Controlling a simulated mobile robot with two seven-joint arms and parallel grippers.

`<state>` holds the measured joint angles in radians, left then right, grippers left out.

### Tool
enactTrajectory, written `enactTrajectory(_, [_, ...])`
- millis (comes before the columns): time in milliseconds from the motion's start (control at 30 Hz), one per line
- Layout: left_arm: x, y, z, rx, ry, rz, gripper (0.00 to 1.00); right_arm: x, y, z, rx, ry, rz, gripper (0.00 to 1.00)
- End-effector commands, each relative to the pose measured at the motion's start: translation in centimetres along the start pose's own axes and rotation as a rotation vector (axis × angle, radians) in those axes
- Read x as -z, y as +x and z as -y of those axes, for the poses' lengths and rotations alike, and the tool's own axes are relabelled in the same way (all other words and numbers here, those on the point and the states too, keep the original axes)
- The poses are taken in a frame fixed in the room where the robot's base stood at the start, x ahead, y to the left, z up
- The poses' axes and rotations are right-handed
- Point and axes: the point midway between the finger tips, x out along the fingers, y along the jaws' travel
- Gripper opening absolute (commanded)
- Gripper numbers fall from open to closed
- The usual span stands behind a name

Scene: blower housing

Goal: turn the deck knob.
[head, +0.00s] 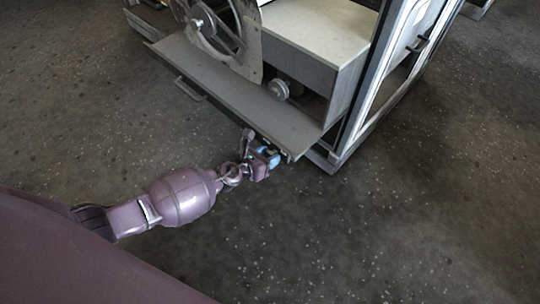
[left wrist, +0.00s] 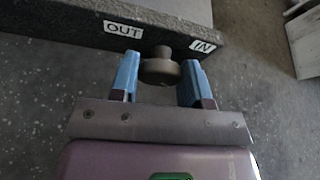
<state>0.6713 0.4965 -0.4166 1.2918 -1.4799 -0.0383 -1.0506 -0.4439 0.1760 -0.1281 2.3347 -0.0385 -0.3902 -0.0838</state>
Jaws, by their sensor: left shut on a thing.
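The deck knob (left wrist: 160,67) is a dark round knob on the front edge of the grey deck (left wrist: 70,18), in the left wrist view. It sits between a white OUT label (left wrist: 123,29) and a white IN label (left wrist: 202,47). My left gripper (left wrist: 160,77) has its two blue fingers on either side of the knob and is shut on it. In the head view my left gripper (head: 268,155) is at the front edge of the deck (head: 235,105), near its right corner. The knob is hidden there or too small to tell. My right gripper is not in view.
A spoked wheel (head: 215,28) stands on the deck, and a round grey fitting (head: 278,89) is to its right. A grey box-shaped housing (head: 318,35) and a metal frame (head: 385,75) rise behind. A bar handle (head: 188,89) is on the deck's front. The speckled floor (head: 420,220) at right is clear.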

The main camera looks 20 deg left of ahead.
Motion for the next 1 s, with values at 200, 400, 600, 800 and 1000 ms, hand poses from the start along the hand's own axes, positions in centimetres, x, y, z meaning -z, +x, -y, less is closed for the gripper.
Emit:
enactTrajectory(200, [0.92,-0.02,-0.10,0.060,-0.149,-0.009,0.20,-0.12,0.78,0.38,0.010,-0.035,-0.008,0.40])
enactTrajectory(400, [1.01,-0.03,-0.20,0.124,-0.306,-0.010,0.20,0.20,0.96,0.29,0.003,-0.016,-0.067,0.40])
enactTrajectory(600, [0.79,0.01,-0.25,0.182,-0.446,-0.007,0.20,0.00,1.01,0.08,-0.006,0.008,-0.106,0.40])
enactTrajectory(800, [0.53,0.03,-0.27,0.224,-0.543,-0.005,0.20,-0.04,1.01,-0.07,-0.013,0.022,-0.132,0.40])
enactTrajectory(1000, [0.37,0.03,-0.32,0.246,-0.596,-0.003,0.20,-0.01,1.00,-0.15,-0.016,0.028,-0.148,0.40])
